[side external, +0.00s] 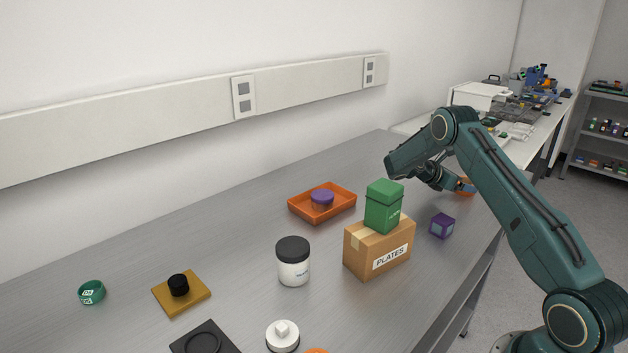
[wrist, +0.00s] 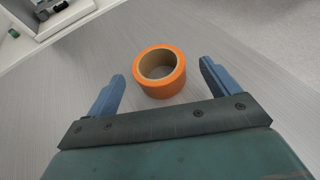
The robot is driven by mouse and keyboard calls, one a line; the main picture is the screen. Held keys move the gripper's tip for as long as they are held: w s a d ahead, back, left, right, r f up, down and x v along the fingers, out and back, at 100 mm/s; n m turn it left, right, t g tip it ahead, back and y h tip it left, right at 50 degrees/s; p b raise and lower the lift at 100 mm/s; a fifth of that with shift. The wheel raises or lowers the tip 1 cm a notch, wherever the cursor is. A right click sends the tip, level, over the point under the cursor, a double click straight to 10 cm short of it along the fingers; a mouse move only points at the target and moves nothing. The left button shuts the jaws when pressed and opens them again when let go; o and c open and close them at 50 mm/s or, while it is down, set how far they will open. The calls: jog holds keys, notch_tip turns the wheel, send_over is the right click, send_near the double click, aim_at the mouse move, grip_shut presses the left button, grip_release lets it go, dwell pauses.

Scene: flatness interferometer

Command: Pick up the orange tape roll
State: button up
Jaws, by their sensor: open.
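The orange tape roll (wrist: 159,82) lies flat on the grey table in the wrist view, with its brown core hole facing up. My gripper (wrist: 163,80) is open, with one blue finger on each side of the roll and a gap to both. The roll looks ahead of and between the fingertips, and nothing is held. In the side external view my gripper (side external: 460,185) is at the far right of the table, beside the orange roll (side external: 465,188), which is mostly hidden by my arm and fingers.
A purple cube (side external: 442,226) stands near my gripper on the table. A cardboard box (side external: 378,247) carries a green canister (side external: 384,206). An orange tray (side external: 335,193) holds a purple-lidded jar (side external: 322,199). In the wrist view, the table around the roll is clear.

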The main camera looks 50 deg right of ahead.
aim_at(469, 182)
jog(key=shift+s+d+f, duration=0.15)
jog(key=shift+d, duration=0.1)
jog(key=shift+x, duration=2.6)
jog(key=c, duration=1.1)
jog(key=shift+r, duration=0.25)
notch_tip(469, 182, up, 20)
jog(key=shift+f, duration=0.15)
